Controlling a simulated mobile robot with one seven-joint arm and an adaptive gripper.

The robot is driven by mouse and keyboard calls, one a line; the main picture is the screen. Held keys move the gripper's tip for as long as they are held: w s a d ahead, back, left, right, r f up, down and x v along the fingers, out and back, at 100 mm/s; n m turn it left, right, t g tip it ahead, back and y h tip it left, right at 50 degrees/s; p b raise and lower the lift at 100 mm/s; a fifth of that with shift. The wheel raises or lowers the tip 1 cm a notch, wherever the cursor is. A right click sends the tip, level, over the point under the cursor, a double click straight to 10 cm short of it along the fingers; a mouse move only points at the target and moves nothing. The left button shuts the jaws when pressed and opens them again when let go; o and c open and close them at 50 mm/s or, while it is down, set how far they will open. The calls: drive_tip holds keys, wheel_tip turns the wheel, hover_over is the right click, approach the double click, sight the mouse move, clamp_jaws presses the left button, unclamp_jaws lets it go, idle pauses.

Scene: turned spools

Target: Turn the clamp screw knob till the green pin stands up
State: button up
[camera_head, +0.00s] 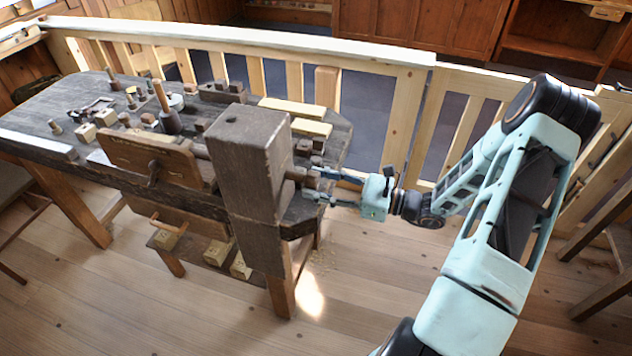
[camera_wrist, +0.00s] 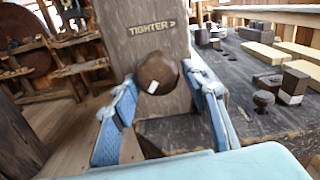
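The clamp screw knob (camera_wrist: 157,73) is a round brown wooden knob on the face of a dark wooden post (camera_wrist: 120,20). The words "TIGHTER >" are marked above it. A small pale mark shows low on the knob. In the head view the post (camera_head: 250,160) stands at the bench's right end and the knob (camera_head: 297,173) shows at its right side. My gripper (camera_wrist: 160,78) is open, its two blue-padded fingers to the left and right of the knob. A gap shows on each side. I cannot make out a green pin in either view.
The dark workbench (camera_head: 40,125) holds several loose blocks, pegs and tools. A brown wooden jaw board (camera_head: 150,160) lies left of the post. A pale railing (camera_head: 250,38) runs behind the bench. The floor (camera_head: 350,290) in front is mostly clear.

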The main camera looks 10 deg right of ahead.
drive_tip(key=shift+o, duration=0.7)
drive_tip(key=shift+a+r, duration=0.1)
drive_tip(key=shift+a, duration=0.05)
drive_tip(key=v, duration=1.2)
